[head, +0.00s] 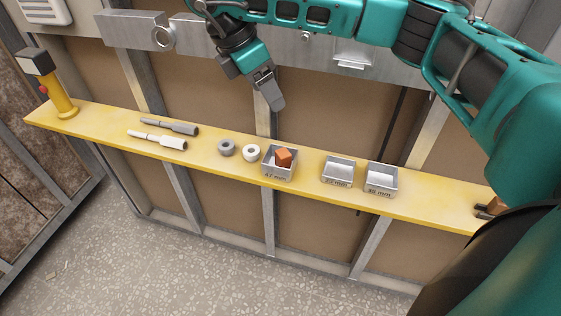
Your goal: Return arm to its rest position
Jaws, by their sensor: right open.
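My right arm, teal with dark joints, reaches in from the upper right and crosses the top of the head view. Its gripper (269,90) hangs above the yellow shelf, in front of the wall frame, and is apart from everything on the shelf. One grey finger shows clearly; the other is mostly hidden behind it. Nothing is seen between the fingers. My left gripper is not in view.
A metal rail (130,30) runs behind.

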